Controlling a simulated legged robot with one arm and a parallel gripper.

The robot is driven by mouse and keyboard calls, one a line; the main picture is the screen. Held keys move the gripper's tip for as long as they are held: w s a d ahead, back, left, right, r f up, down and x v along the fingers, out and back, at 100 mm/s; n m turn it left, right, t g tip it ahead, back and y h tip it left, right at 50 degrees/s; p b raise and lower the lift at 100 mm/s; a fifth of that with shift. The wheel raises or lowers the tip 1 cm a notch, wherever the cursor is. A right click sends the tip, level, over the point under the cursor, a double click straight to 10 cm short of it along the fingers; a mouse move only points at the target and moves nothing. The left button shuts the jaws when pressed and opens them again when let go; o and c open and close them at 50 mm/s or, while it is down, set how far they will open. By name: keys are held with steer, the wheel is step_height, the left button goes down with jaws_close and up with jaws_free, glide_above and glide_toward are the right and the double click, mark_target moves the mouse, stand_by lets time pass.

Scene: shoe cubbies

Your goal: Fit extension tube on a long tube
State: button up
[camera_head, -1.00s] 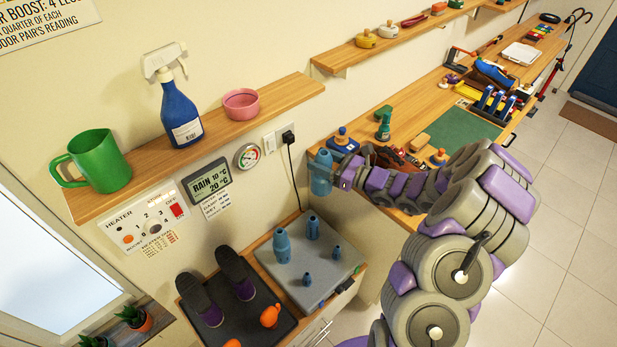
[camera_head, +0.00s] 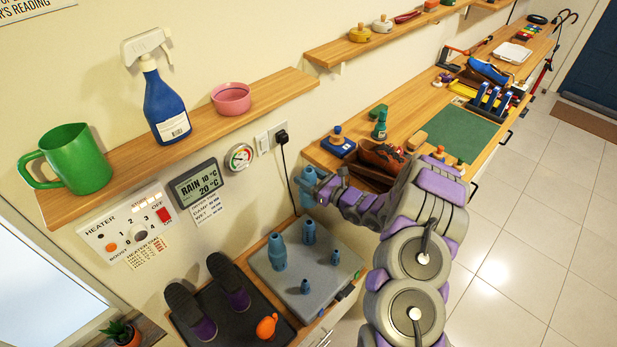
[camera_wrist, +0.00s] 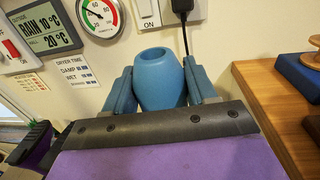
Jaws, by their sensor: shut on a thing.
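My gripper (camera_head: 318,187) is shut on a blue hollow tube piece (camera_head: 306,190). In the wrist view the tube piece (camera_wrist: 160,80) sits between my two blue fingers (camera_wrist: 161,92), its round open end facing up. In the head view it is near the wall, beyond the far right part of a grey board. The lower end of the held piece is hidden in the wrist view.
The grey board (camera_head: 325,285) lies on a low cabinet, beside a dark tray (camera_head: 258,300) with shoes and an orange item. A wooden workbench (camera_head: 405,115) is at the right. A black cord (camera_head: 286,170) hangs on the wall behind. A shelf (camera_head: 200,135) is above.

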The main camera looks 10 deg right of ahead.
mark_target(316, 204)
steer(key=shift+d+f+b, duration=0.15)
steer(key=shift+f+b, duration=0.15)
steer(key=shift+f, duration=0.55)
steer(key=shift+d+f+b, duration=0.1)
steer(key=shift+f+b, duration=0.15)
steer(key=shift+f, duration=0.6)
steer(key=shift+a+f+b, duration=0.15)
steer(key=shift+f+b, duration=0.3)
steer(key=shift+f, duration=0.8)
steer(key=shift+s+b, duration=0.1)
steer(key=shift+b, duration=0.3)
steer(key=shift+f+b, duration=1.55)
steer(key=shift+f, duration=1.1)
steer(key=shift+f+b, duration=0.35)
steer(key=shift+f, duration=2.35)
